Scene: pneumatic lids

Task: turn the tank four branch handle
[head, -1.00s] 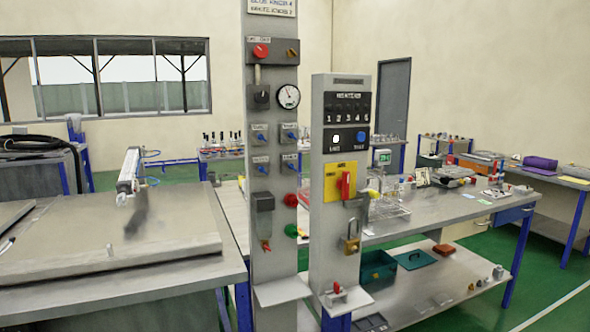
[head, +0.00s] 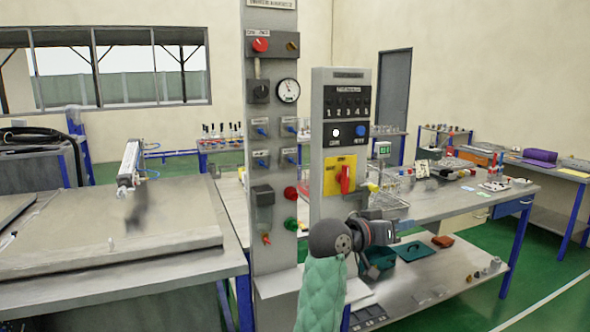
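Several small blue handles sit in two rows on the tall grey panel (head: 270,210): upper left (head: 262,131), upper right (head: 291,129), lower left (head: 262,162) and lower right (head: 291,160). Their labels are too small to read, so I cannot tell which is tank four. My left gripper (head: 390,232) is low in front of the shorter panel, to the right of and below the blue handles and apart from them. It points right; its fingers are too small and dark to tell open from shut. My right gripper is not in view.
The tall panel also carries a gauge (head: 288,90), a red knob (head: 260,45) and red and green buttons. The shorter panel (head: 328,190) has a red handle (head: 345,180) on a yellow plate. A workbench (head: 450,205) stands behind on the right, a grey table (head: 130,262) on the left.

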